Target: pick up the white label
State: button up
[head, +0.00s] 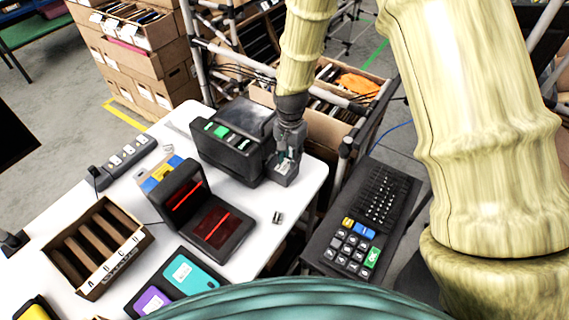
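My gripper (286,172) points down beside the right side of a black label printer (234,140) on the white table. Its fingertips are small and dark against the printer, so I cannot tell whether they are open or shut, or whether they hold anything. A small whitish piece with dark marks (278,217) lies on the table in front of the gripper, apart from it; it may be the white label, but it is too small to be sure.
A black scanner with red windows (215,230) stands left of centre. A slotted carton (95,245), dark trays with teal and purple cards (180,280), and a power strip (128,157) share the white table (262,245). A black keypad (365,220) stands right. Cartons (150,65) are stacked behind.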

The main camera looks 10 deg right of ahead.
aim_at(283, 168)
jog(key=shift+f+p, duration=0.6)
jog(key=shift+f, duration=1)
grip_shut()
